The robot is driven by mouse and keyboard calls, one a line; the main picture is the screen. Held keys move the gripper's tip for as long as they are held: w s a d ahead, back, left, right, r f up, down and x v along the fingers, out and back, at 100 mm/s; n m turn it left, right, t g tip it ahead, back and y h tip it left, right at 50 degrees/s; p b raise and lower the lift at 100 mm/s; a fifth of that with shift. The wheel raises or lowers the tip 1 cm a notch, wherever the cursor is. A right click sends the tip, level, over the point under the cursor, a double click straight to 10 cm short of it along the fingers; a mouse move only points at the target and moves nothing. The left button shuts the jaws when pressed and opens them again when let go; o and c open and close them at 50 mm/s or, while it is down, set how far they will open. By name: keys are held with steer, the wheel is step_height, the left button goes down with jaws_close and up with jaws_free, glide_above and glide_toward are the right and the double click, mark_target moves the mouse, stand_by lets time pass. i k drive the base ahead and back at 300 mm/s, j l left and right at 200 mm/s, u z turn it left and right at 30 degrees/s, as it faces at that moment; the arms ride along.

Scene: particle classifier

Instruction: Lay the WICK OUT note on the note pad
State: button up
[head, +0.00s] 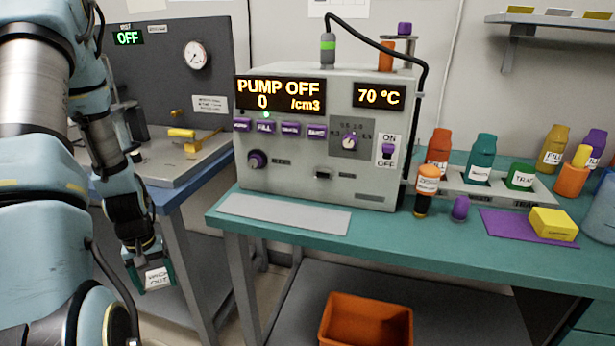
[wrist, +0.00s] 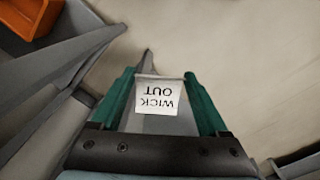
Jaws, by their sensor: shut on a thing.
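The white WICK OUT note (head: 157,277) is held in my gripper (head: 153,268), low at the left, in front of the blue-edged table. In the wrist view the note (wrist: 157,98) sits between the two green fingers of my gripper (wrist: 160,78), its print upside down. The fingers are shut on it. The floor lies below the note. A flat grey pad (head: 285,215) lies bare on the teal bench, in front of the pump machine. It looks like the note pad, but no label shows on it. My gripper is left of this pad and lower than it.
The teal bench (head: 400,240) has a leg near my gripper. The pump machine (head: 325,140) stands behind the pad. Bottles, a purple mat (head: 510,228) and a yellow block (head: 553,223) are at the right. An orange bin (head: 367,320) is under the bench; it shows in the wrist view (wrist: 32,17).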

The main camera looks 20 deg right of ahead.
mark_target(555, 218)
steer(key=k+l+z, duration=0.15)
steer(key=k+l, duration=0.25)
steer(key=k+l+z, duration=0.15)
steer(key=k+l, duration=0.25)
steer(key=l, duration=0.15)
steer(key=k+l+z, duration=0.2)
steer(key=k+l, duration=0.15)
steer(key=l, duration=0.2)
